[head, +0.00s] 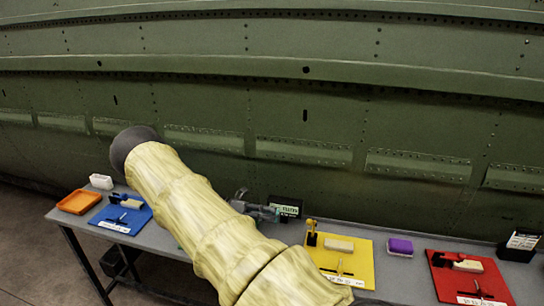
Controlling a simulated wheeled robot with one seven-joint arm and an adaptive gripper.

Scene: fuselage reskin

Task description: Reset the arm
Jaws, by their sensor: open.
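My arm, in a pale yellow sleeve, crosses the head view from the bottom middle up to the left. It ends in a dark grey rounded part in front of the green fuselage skin (305,75). I do not see any gripper fingers; my gripper is out of sight. My arm covers part of the grey workbench (390,275) behind it. No held thing is visible.
The bench holds an orange tray (79,202), a white box (101,182), a blue mat (135,218), a grey tool (262,211), a dark sign (287,207), a yellow mat (355,262), a purple block (400,247), a red mat (485,278) and a dark holder (521,244).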

